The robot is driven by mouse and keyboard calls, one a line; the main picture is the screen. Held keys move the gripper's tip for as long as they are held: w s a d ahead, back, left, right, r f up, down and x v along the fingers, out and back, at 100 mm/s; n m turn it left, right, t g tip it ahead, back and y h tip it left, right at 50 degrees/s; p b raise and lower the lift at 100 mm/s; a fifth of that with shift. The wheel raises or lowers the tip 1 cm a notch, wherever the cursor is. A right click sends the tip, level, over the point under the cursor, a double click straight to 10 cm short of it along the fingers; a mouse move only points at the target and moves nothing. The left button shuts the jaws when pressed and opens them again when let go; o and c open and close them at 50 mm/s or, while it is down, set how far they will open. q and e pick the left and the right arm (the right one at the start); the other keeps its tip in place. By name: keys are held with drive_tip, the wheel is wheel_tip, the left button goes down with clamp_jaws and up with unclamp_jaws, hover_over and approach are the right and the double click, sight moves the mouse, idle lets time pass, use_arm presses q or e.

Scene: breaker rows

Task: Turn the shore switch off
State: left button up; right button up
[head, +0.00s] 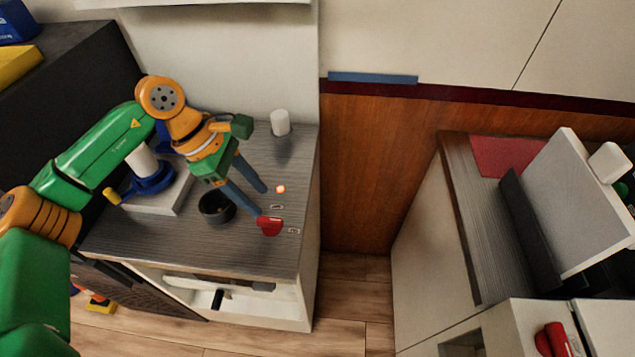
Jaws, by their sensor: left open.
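A red switch knob (269,226) sits on the grey wood-grain counter (245,255) near its right front edge; I take it for the shore switch, but its labels are too small to read. One small label plate (277,206) is behind it and another (294,231) to its right. A small orange-red lamp (281,188) glows behind the knob. My left gripper (263,202) reaches down from the upper left, its two blue-grey fingers apart and empty. The front fingertip is close to the knob; I cannot tell whether they touch. My right gripper is not seen.
A black round bowl (216,208) stands left of the fingers. A white cylinder (280,122) stands at the back of the counter. A blue ring-shaped fitting (152,180) sits on a white block at left. Another red handle (553,340) is at the lower right.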

sight(268, 219)
use_arm(q)
drive_tip(key=shift+f+p, duration=0.35)
drive_tip(key=shift+f, duration=0.25)
drive_tip(key=f, duration=0.3)
drive_tip(key=s+d+f+p, duration=0.1)
drive_tip(key=shift+f, duration=0.4)
drive_tip(key=shift+w+d+f, duration=0.15)
drive_tip(key=shift+w+d, duration=0.05)
drive_tip(key=shift+a, duration=0.1)
clamp_jaws()
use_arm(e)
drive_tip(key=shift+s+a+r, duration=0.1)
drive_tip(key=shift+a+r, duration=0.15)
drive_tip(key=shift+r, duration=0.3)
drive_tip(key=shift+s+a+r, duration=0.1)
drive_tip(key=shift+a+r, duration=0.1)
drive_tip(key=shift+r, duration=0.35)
